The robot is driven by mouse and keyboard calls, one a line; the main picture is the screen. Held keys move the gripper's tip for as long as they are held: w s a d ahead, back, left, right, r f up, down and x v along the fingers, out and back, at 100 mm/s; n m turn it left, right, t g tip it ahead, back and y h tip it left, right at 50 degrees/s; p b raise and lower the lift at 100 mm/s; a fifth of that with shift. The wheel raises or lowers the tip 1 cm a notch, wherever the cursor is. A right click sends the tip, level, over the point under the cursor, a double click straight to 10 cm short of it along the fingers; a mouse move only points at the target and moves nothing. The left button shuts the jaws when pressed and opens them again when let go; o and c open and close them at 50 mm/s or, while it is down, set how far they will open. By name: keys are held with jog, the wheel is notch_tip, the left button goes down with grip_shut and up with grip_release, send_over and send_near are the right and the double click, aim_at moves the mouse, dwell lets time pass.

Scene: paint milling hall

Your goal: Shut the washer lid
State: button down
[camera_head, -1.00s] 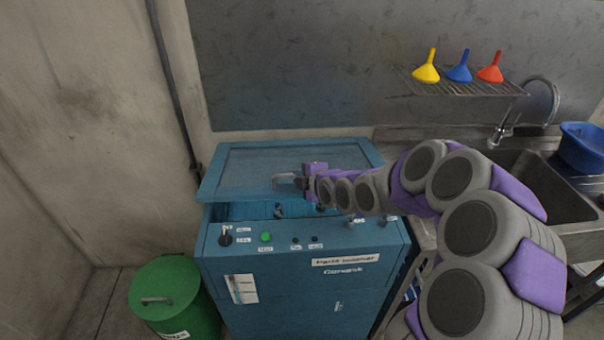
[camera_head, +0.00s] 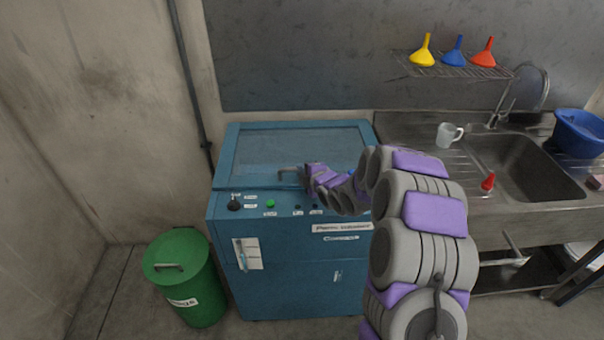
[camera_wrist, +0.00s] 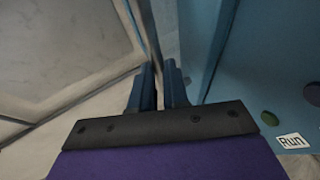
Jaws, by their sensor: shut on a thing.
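The blue washer (camera_head: 290,275) stands against the wall. Its windowed lid (camera_head: 245,140) lies down over the top, its front edge close to the control panel; I see no clear gap in the head view, but cannot tell if it is fully seated. My gripper (camera_head: 303,176) is at the lid's front edge, shut on the grey lid handle (camera_head: 287,171).
The control panel has a black knob (camera_head: 234,205) and a green button (camera_head: 270,203). A green lidded bin (camera_head: 182,285) stands left of the washer. Funnels sit on a wall rack (camera_head: 455,70).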

jog(key=shift+s+d+f+g, duration=0.1)
jog(key=shift+s+f+g, duration=0.15)
jog(key=shift+f, duration=0.45)
jog(key=shift+s+d+f+g, duration=0.15)
jog(key=shift+s+f, duration=0.15)
jog(key=shift+f, duration=0.4)
jog(key=c, duration=1.1)
grip_release()
jog(key=shift+r, duration=0.1)
jog(key=shift+a+r+p+v, duration=0.15)
jog(key=shift+p+v, duration=0.35)
jog(key=shift+v, duration=2.4)
jog(key=shift+a+r+p+v, duration=0.15)
jog(key=shift+p+v, duration=0.35)
jog(key=shift+v, duration=2.4)
jog(key=shift+d+r+p+v, duration=0.15)
jog(key=shift+p+v, duration=0.35)
jog(key=shift+v, duration=2.4)
jog(key=shift+w+a, duration=0.1)
jog(key=shift+a, duration=0.15)
